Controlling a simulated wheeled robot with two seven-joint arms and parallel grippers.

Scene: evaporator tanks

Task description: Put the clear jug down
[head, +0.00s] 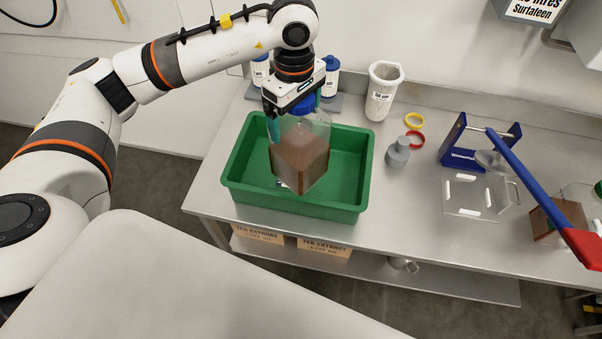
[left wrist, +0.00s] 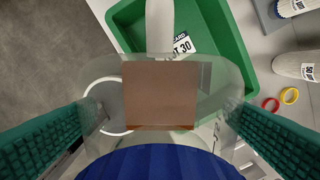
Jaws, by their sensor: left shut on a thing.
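The clear jug (head: 301,150), with a blue cap and brown liquid inside, hangs tilted over the green tray (head: 362,165). My left gripper (head: 288,112) is shut on it near the top. In the left wrist view the jug (left wrist: 160,95) sits between the two green finger pads, with the blue cap (left wrist: 160,162) nearest the camera. The green tray (left wrist: 238,60) shows behind it. I cannot tell whether the jug's base touches the tray floor. My right gripper is not in view.
A white beaker (head: 383,92), a grey weight-like piece (head: 398,153) and yellow and red rings (head: 414,121) stand right of the tray. Farther right are a blue stand (head: 455,140), a clear plate (head: 468,196) and another container of brown liquid (head: 552,222). White-and-blue bottles (head: 331,78) stand behind.

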